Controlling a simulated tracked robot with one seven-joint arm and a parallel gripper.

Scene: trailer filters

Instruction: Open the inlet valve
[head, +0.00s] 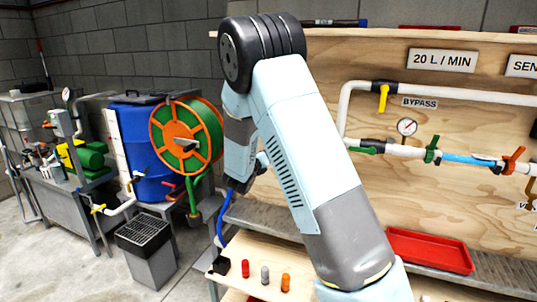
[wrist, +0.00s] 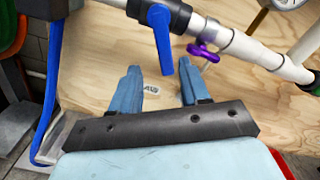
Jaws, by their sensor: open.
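In the wrist view a valve with a blue lever (wrist: 162,42) and a black body sits on the white pipe at the top. It appears to be the inlet valve, but the small label (wrist: 152,89) on the plywood is too blurred to read. The lever points down towards my gripper (wrist: 158,66). My gripper is open, with one blue finger on each side of the lever's lower end. I see gaps on both sides; depth is hard to judge. In the head view my arm hides this valve and the fingers.
A purple handle (wrist: 203,50) sits close right of the fingers. A blue hose (wrist: 50,95) hangs at the left. In the head view the plywood panel carries a yellow bypass lever (head: 383,97), a gauge (head: 407,127) and a green handle (head: 432,150). A red tray (head: 430,236) lies below.

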